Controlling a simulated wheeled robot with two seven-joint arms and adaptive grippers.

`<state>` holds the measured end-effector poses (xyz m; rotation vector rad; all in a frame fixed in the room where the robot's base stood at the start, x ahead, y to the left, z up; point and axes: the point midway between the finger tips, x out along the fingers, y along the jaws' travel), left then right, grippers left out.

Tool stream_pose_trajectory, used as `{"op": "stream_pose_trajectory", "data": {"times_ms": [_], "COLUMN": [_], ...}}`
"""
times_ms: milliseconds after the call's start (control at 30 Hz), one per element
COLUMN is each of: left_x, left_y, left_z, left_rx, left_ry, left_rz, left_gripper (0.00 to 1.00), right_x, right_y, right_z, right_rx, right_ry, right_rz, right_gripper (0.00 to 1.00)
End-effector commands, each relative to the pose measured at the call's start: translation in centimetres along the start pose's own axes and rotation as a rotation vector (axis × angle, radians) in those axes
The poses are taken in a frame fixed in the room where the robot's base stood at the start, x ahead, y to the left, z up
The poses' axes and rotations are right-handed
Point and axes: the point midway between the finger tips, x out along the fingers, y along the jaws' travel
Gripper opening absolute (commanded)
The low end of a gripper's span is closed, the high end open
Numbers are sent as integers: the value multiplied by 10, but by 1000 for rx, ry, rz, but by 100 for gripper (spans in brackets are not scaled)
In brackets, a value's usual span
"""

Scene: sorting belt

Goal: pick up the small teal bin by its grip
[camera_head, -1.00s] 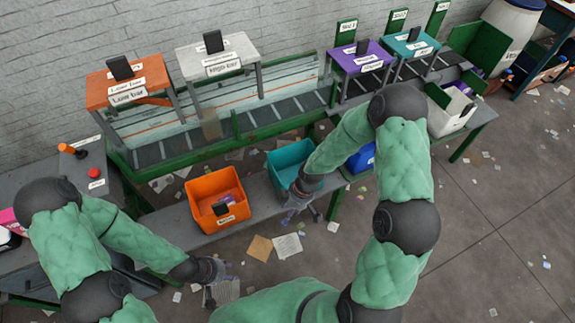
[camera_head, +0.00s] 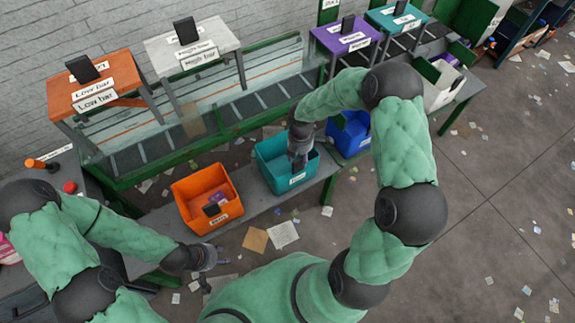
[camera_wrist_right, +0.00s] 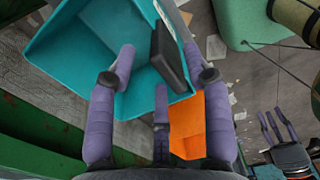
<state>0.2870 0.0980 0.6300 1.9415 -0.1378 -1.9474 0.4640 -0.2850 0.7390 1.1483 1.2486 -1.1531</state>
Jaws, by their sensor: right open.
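The small teal bin (camera_head: 268,157) stands on the grey bench between the orange and blue bins. In the right wrist view the teal bin (camera_wrist_right: 75,55) fills the upper left, with a dark flat grip (camera_wrist_right: 170,57) upright at its right part. My right gripper (camera_head: 299,163) hangs over the bin and hides much of its inside. In the wrist view its fingers (camera_wrist_right: 158,60) are spread, with the grip between and slightly beyond them; contact cannot be told. My left gripper (camera_head: 206,257) hangs low in front of the orange bin, too small to read.
An orange bin (camera_head: 190,191) with a dark grip stands just left of the teal bin, and a blue bin (camera_head: 350,136) stands close on the right. The conveyor (camera_head: 240,110) with its green rail runs behind. Papers (camera_head: 284,234) litter the floor in front.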

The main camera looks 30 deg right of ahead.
Motion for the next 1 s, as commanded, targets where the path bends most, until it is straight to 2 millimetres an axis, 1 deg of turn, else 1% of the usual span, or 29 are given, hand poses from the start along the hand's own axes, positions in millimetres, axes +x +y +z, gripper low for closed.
{"op": "stream_pose_trajectory", "data": {"times_ms": [167,300,433,533,700,733,767,800,900,1000], "left_x": [8,20,26,27,26,26,26,26,26,26], "left_y": [-3,-7,-9,-10,-9,-9,-9,-9,-9,-9], "left_z": [0,-1,-1,-1,-1,-1,-1,-1,-1,-1], "left_rx": [0,0,0,0,0,0,0,0,0,0], "left_ry": [0,0,0,0,0,0,0,0,0,0], "left_rz": [0,0,0,0,0,0,0,0,0,0], "left_gripper": [40,40,40,40,40,40,40,40,40,40], "right_x": [13,33,48,52,50,50,50,50,50,50], "right_y": [0,-2,-2,-2,-1,-2,-2,-2,-2,-2], "right_z": [-3,-9,-9,-9,-9,-9,-9,-9,-9,-9], "right_rx": [0,0,1,1,1,1,1,1,1,1], "right_ry": [0,1,0,0,0,0,0,0,0,0], "right_rz": [2,0,2,2,3,3,3,2,2,2], "right_gripper": [50,50,50,50,50,45,36,25,0,0]}}
